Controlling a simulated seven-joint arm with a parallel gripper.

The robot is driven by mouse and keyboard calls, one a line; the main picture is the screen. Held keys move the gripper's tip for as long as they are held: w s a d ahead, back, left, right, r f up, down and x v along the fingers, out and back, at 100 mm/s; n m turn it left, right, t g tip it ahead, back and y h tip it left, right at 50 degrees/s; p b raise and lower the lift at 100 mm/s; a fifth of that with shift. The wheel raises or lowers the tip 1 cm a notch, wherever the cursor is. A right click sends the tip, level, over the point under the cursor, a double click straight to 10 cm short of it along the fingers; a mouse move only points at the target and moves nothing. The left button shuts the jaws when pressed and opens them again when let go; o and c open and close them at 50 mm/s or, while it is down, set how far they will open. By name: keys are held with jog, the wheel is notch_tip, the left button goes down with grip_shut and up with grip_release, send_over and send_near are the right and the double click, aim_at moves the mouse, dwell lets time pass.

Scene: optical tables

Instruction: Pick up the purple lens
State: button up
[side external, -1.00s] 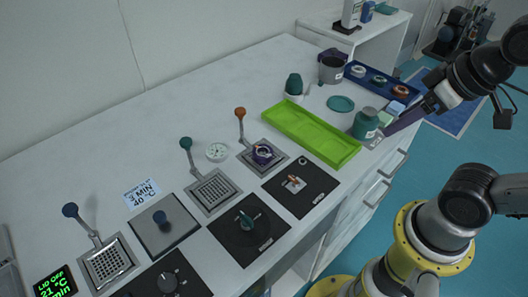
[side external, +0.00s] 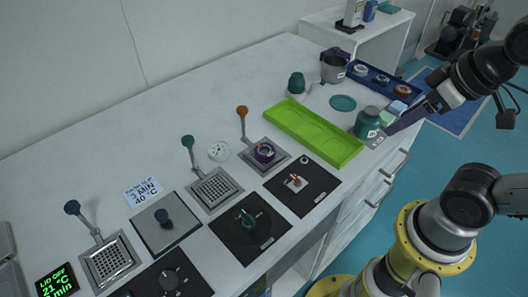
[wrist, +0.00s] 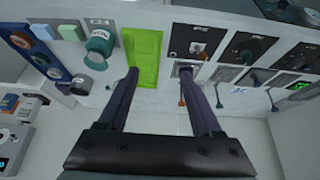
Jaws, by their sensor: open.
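The purple lens (side external: 264,152) is a short dark purple ring-shaped piece. It sits on a square metal plate with an orange-knobbed lever, left of the green tray. In the wrist view the purple piece (wrist: 184,70) shows by the tip of the right finger, and the finger partly covers it. My gripper (wrist: 159,71) is open and empty, its two dark purple fingers apart. In the side view my gripper (side external: 387,129) is at the right, near the teal jar and well away from the lens.
The bright green tray (side external: 312,133) lies between the lens and the teal jar (side external: 367,123). A blue tray (side external: 385,80) with several round pieces is at the back right.

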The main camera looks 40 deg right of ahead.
jog(key=o, duration=0.5)
jog(key=shift+o, duration=0.2)
